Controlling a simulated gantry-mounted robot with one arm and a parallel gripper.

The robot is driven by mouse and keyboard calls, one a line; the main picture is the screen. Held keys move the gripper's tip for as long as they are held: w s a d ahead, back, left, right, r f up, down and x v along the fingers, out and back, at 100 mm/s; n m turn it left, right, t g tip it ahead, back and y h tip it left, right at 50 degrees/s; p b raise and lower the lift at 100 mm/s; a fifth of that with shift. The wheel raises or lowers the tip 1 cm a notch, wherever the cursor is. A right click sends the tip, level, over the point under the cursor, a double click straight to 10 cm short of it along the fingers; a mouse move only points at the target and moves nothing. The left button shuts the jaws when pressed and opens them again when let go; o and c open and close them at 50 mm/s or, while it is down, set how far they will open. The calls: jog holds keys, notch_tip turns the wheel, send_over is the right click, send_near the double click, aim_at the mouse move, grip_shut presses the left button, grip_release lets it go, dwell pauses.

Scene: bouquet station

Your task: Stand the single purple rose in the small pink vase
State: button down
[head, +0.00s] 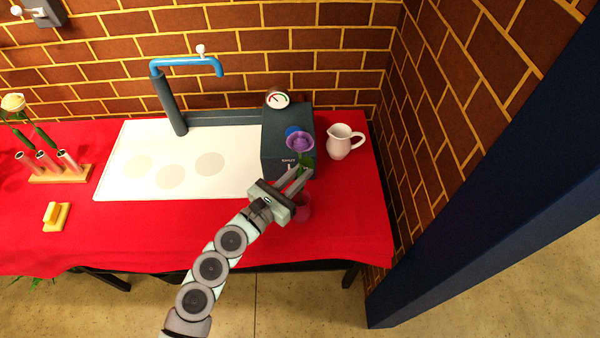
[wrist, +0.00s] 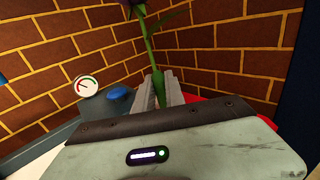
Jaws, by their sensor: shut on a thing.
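The purple rose (head: 300,142) is held by its green stem in my gripper (head: 298,179), bloom up, above the red-covered table. In the wrist view the stem (wrist: 150,45) rises from between the two fingers of my gripper (wrist: 160,90), and the bloom is cut off by the top edge. I cannot tell whether the stem's lower end is over the vase's mouth.
A dark box with a dial (head: 278,99) and blue button stands behind my gripper. A white jug (head: 343,142) is to its right. A white board (head: 225,180) with a blue tap (head: 185,62), a wooden rack (head: 60,175) and a yellow block (head: 56,216) are left. The brick wall closes the right.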

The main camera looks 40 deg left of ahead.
jog(key=shift+f+b, duration=0.25)
jog(key=shift+b, duration=0.05)
jog(key=c, duration=1.3)
grip_release()
jog(key=s, duration=0.7)
jog(key=s+d, duration=0.1)
jog(key=s, duration=0.2)
jog(key=shift+s, duration=0.4)
